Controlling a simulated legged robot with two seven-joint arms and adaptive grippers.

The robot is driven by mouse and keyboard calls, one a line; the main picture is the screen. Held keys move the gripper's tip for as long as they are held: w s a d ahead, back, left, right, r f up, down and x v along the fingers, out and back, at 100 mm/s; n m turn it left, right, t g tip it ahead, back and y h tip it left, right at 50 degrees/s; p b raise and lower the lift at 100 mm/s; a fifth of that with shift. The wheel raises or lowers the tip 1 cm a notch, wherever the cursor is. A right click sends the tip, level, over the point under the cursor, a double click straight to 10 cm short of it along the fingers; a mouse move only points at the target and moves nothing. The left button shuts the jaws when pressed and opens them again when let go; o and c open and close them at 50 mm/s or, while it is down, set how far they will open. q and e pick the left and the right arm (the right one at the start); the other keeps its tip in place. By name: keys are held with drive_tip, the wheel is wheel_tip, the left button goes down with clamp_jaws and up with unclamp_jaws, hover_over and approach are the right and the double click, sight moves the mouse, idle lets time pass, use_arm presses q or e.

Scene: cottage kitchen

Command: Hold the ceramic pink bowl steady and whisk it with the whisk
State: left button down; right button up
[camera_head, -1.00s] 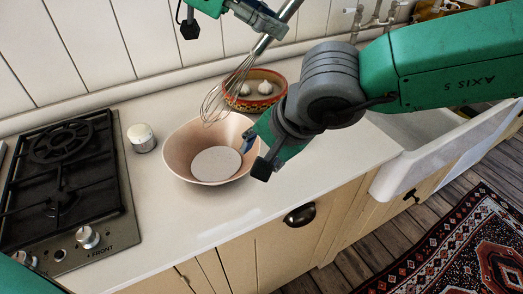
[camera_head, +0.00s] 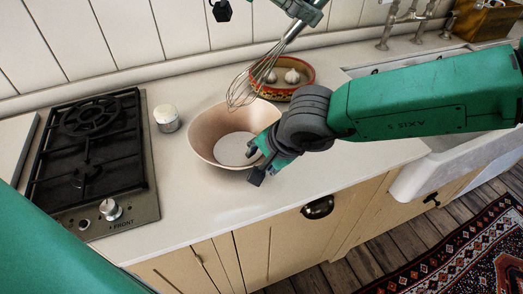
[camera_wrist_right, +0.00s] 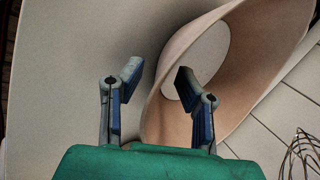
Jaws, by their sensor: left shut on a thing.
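The pink ceramic bowl (camera_head: 208,128) stands on the counter right of the stove; its pale inner bottom shows. My right gripper (camera_head: 265,164) is at its front right side. In the right wrist view the open fingers (camera_wrist_right: 160,84) are apart, with the bowl's wall (camera_wrist_right: 168,118) between or just beyond them; contact is unclear. The whisk (camera_head: 248,84) slants down, its wire end at the bowl's back rim; whether it touches is unclear. It shows partly in the right wrist view (camera_wrist_right: 300,155). My left gripper (camera_head: 300,10), cut by the top edge, is shut on the whisk's handle.
A patterned dish (camera_head: 300,91) with garlic is behind the bowl, close to the whisk. A small white-topped jar (camera_head: 167,119) stands left of the bowl, beside the gas stove (camera_head: 95,165). The sink (camera_head: 440,160) is at the right. The front counter (camera_head: 225,205) is clear.

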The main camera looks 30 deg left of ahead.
drive_tip(key=shift+a, duration=0.1)
drive_tip(key=c, duration=0.7)
drive_tip(key=shift+a+f, duration=0.1)
drive_tip(key=shift+a, duration=0.15)
drive_tip(key=shift+d, duration=0.2)
